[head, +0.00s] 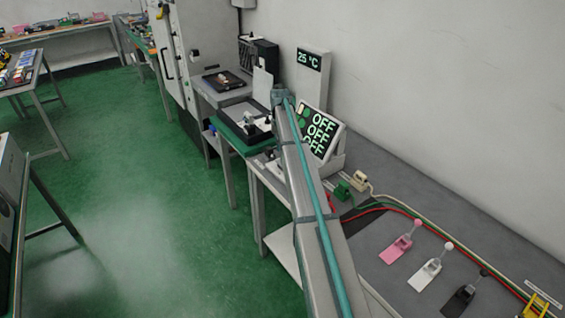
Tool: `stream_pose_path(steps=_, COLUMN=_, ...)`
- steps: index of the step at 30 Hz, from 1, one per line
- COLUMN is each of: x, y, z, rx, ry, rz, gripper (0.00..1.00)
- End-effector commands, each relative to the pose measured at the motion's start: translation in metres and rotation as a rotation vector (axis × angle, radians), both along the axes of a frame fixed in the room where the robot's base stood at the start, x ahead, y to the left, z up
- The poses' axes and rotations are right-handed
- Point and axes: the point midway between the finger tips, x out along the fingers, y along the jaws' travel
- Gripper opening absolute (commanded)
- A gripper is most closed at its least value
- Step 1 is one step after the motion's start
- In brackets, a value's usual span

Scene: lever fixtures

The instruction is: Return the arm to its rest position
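A long grey beam with a teal stripe, seemingly part of my arm (312,215), runs from the bottom middle up to a small grey end piece near the screen. I cannot make out my gripper or its fingers. Three lever fixtures stand in a row on the grey bench (385,165) at the right: a pink lever (398,248), a white lever (428,271) and a black lever (460,298). A tilted screen (322,132) reads OFF on three lines. The beam hides part of the bench and part of what stands beside the screen.
Red, green and pale cables run along the bench from a green connector (342,190) and a beige connector (360,180). A yellow object (537,305) sits at bottom right. A 25 °C display (310,62) stands behind the screen. Green floor (140,200) is open at left.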

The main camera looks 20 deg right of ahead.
Motion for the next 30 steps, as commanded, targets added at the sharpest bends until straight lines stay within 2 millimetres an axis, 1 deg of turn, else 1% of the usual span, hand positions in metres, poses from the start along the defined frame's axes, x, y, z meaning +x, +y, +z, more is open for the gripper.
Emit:
stream_pose_path(steps=1, x=0.000, y=0.000, z=0.005, rx=0.000, ry=0.000, rz=0.000, gripper=0.00)
stream_pose_path(steps=3, x=0.000, y=0.000, z=0.006, rx=0.000, ry=0.000, rz=0.000, gripper=0.00)
stream_pose_path(steps=16, x=0.000, y=0.000, z=0.006, rx=0.000, ry=0.000, rz=0.000, gripper=0.00)
stream_pose_path(steps=19, x=-0.010, y=0.010, z=-0.003, rx=0.001, ry=0.002, rz=0.008, gripper=0.00)
stream_pose_path(steps=20, x=-0.016, y=0.015, z=-0.008, rx=0.001, ry=0.003, rz=0.013, gripper=0.00)
stream_pose_path(steps=23, x=-0.042, y=0.041, z=-0.031, rx=0.001, ry=0.003, rz=0.037, gripper=0.00)
stream_pose_path(steps=26, x=-0.081, y=0.077, z=-0.063, rx=0.001, ry=0.004, rz=0.072, gripper=0.00)
stream_pose_path(steps=27, x=-0.100, y=0.093, z=-0.076, rx=0.002, ry=0.005, rz=0.088, gripper=0.00)
stream_pose_path(steps=29, x=-0.129, y=0.117, z=-0.096, rx=0.001, ry=0.004, rz=0.115, gripper=0.00)
stream_pose_path(steps=30, x=-0.149, y=0.131, z=-0.108, rx=0.001, ry=0.003, rz=0.132, gripper=0.00)
